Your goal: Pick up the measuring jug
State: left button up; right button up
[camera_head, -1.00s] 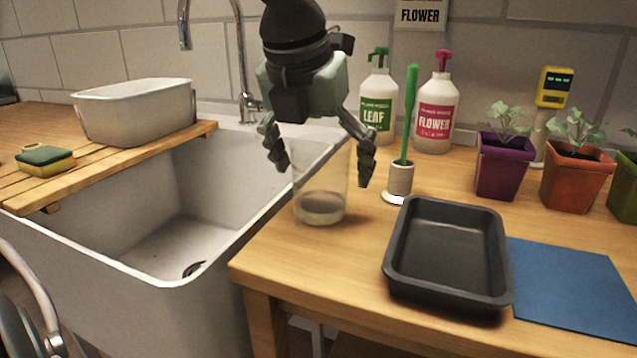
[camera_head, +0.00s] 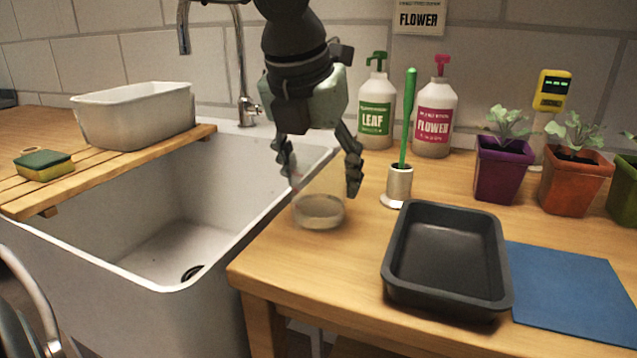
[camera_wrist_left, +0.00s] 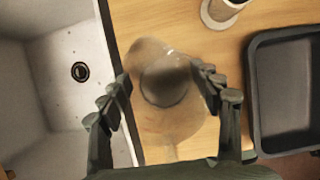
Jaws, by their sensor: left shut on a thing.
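The clear measuring jug (camera_head: 319,211) stands upright on the wooden counter, close to the sink's right edge. My left gripper (camera_head: 318,172) reaches down from above with one finger on each side of the jug and is shut on its upper part. In the left wrist view the jug (camera_wrist_left: 166,82) sits between the two fingers (camera_wrist_left: 160,88), seen from above. Its transparent walls are faint, so the exact contact is hard to see. My right gripper is not in view.
A green-handled brush in a holder (camera_head: 398,184) stands just right of the jug. A black tray (camera_head: 395,275) and blue mat (camera_head: 570,290) lie farther right. The white sink (camera_head: 150,262) is at the left.

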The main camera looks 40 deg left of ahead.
aim_at(317, 142)
pick_arm(q)
jog(key=shift+r, duration=0.1)
jog(key=shift+r, duration=0.95)
jog(key=shift+s+a+r, duration=0.1)
jog(key=shift+a+r, duration=0.05)
jog(key=shift+r, duration=0.5)
jog(key=shift+a+r, duration=0.15)
jog(key=shift+r, duration=0.45)
jog(key=s+a+r, duration=0.5)
jog(key=a+r, duration=0.1)
jog(key=a, duration=0.3)
jog(key=shift+s+a+r, duration=0.15)
jog(key=shift+a, duration=0.15)
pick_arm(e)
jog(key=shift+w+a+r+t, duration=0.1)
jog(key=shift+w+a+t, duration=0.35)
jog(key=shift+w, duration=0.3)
pick_arm(q)
jog(key=shift+s, duration=0.1)
